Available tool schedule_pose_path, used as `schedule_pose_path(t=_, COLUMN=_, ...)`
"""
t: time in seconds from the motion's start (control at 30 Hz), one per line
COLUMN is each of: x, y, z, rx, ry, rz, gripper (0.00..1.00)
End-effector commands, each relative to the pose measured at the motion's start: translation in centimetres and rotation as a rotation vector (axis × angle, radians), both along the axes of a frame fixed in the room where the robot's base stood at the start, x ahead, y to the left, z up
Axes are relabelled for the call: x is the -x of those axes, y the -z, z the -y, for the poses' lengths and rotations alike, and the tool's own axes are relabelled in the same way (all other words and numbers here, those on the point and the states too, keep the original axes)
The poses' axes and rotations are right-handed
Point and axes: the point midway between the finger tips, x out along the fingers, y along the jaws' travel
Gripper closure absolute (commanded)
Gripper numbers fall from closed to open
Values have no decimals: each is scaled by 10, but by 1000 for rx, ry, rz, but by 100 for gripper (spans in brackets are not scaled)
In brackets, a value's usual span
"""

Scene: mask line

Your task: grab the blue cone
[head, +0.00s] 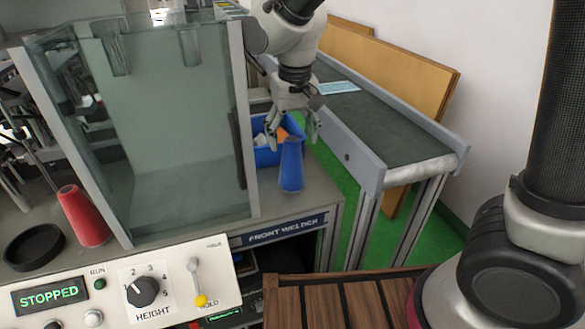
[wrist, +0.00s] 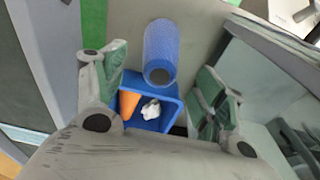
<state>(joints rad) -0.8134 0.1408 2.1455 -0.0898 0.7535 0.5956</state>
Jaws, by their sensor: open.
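The blue cone (head: 291,166) stands upright on the grey bench top, to the right of the clear guard, in the head view. My gripper (head: 293,128) is above and just behind it, open and empty. In the wrist view, the blue cone (wrist: 160,52) shows beyond the space between my open fingers (wrist: 160,85), with no finger seen touching it. Its base is on the bench.
A blue bin (head: 265,152) holding an orange cone (wrist: 129,104) and white crumpled material (wrist: 151,109) stands behind the cone. A clear guard (head: 180,130) stands left. A conveyor (head: 385,125) runs at right with a mask (head: 339,88). A red cone (head: 83,215) is far left.

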Motion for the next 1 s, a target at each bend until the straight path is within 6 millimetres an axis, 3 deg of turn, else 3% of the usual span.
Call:
schedule_pose_path(t=0.33, x=-5, y=50, z=0, rx=2, ry=0, rz=-3, gripper=29)
schedule_pose_path(t=0.63, x=-7, y=58, z=-1, rx=-1, ry=0, rz=1, gripper=29)
schedule_pose_path(t=0.67, x=-7, y=58, z=-1, rx=-1, ry=0, rz=1, gripper=31)
schedule_pose_path(t=0.93, x=-7, y=58, z=-1, rx=-1, ry=0, rz=0, gripper=80)
schedule_pose_path(t=1.0, x=-7, y=57, z=-1, rx=-1, ry=0, rz=1, gripper=84)
